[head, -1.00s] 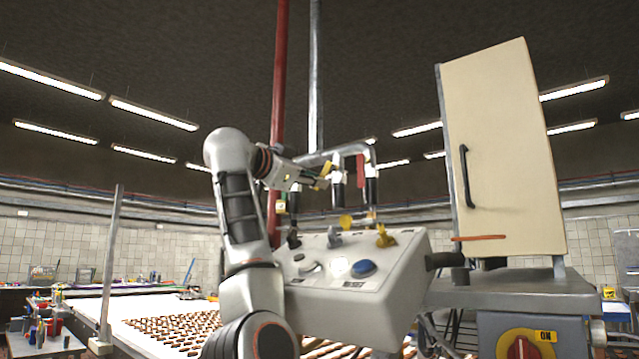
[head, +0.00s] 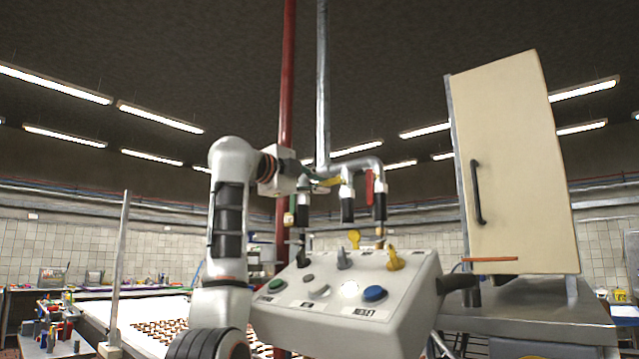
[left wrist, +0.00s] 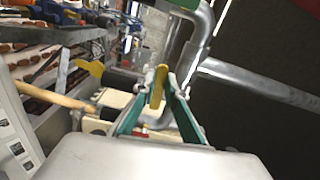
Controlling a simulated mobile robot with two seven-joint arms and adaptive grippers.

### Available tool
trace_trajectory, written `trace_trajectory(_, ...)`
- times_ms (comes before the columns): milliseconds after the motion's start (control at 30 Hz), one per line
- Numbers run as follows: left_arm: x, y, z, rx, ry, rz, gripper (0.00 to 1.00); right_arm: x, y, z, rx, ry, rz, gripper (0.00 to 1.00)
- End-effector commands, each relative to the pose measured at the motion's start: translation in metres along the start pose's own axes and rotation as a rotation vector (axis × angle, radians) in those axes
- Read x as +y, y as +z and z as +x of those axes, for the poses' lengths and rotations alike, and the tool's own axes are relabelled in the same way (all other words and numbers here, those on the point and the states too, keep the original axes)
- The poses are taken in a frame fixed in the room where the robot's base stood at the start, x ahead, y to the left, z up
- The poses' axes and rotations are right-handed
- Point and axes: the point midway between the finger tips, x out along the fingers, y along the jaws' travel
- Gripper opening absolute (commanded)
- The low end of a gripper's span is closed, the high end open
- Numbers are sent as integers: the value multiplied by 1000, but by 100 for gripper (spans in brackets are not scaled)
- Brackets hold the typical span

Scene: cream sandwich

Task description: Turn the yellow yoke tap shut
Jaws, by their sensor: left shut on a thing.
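In the left wrist view, the green-lined fingers (left wrist: 158,100) are closed around the upright yellow handle (left wrist: 159,84), one on each side. The fingers hide part of the handle and the valve behind it. My right gripper is in neither view.
A red tap handle (head: 369,187) hangs on a neighbouring valve to the right. A red vertical pipe (head: 287,80) rises close behind my arm. A cream cabinet door (head: 515,170) stands at right.

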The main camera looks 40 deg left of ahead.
Motion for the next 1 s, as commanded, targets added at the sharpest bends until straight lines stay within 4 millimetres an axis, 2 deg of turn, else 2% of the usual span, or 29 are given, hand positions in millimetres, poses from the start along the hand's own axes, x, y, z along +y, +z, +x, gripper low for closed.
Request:
trace_trajectory(300, -4, -1, 0, 1, 0, 88, 0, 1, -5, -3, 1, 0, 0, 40)
trace_trajectory(767, -4, -1, 0, 1, 1, 98, 0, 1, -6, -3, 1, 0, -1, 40)
trace_trajectory(800, -4, -1, 0, 1, 1, 98, 22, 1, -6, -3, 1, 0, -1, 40)
trace_trajectory(833, -4, -1, 0, 1, 0, 98, 29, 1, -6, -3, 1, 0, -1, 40)
trace_trajectory(1000, -4, -1, 0, 1, 0, 96, 29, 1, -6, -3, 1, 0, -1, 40)
